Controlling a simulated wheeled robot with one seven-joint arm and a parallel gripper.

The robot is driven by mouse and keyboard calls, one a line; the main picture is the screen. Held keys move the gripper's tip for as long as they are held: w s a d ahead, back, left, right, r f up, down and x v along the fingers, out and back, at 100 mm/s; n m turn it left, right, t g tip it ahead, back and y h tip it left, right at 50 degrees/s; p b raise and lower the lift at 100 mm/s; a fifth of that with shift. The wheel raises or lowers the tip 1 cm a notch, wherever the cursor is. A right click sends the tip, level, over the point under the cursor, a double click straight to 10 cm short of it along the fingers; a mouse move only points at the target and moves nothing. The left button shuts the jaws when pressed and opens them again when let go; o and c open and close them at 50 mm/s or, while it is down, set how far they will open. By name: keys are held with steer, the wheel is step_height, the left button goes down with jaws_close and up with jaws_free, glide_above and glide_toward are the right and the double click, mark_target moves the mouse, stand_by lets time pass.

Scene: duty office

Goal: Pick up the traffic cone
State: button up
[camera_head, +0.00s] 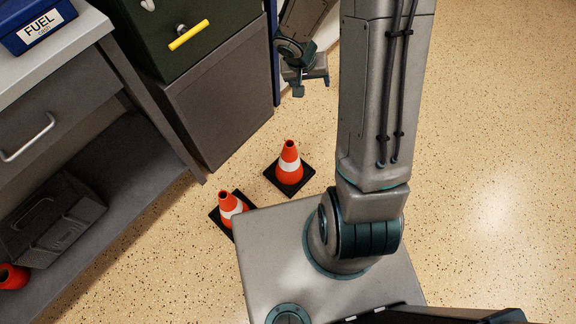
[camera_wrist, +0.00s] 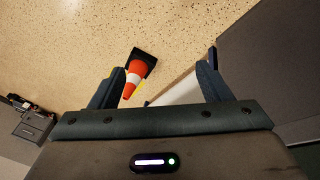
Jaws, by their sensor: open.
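Two orange traffic cones with white bands and black square bases stand upright on the floor. One cone (camera_head: 289,164) is in the middle of the head view, and the other cone (camera_head: 228,203) is nearer, its base partly hidden by my base. My gripper (camera_head: 312,86) is open, beyond and above the cones at the top of the head view. In the wrist view my gripper (camera_wrist: 165,62) shows its two fingers apart, with nothing held. One cone (camera_wrist: 133,80) appears beyond the left finger, apart from it; I cannot tell which of the two it is.
A grey workbench (camera_head: 72,72) on the left bears a blue FUEL box (camera_head: 40,28). A dark toolbox (camera_head: 50,220) and a red object (camera_head: 12,277) lie on its lower shelf. A dark green cabinet with a yellow handle (camera_head: 188,35) stands behind the cones. Floor at right is clear.

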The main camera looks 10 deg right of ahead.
step_height(320, 180, down, 12)
steer(key=w+a+y+b, duration=0.1)
steer(key=a+b, duration=0.1)
steer(key=b, duration=0.1)
steer(key=m+y+b, duration=0.1)
steer(key=y+b, duration=0.1)
steer(key=b, duration=0.5)
glide_toward(290, 145)
steer(key=shift+g, duration=0.4)
steer(key=shift+s+a+f+b, duration=0.15)
steer(key=shift+f+b, duration=0.1)
steer(key=shift+f, duration=1.1)
steer(key=shift+s+a+f+b, duration=0.15)
steer(key=shift+f+b, duration=0.1)
steer(key=shift+f, duration=1.1)
steer(key=shift+r, duration=0.1)
jaws_close()
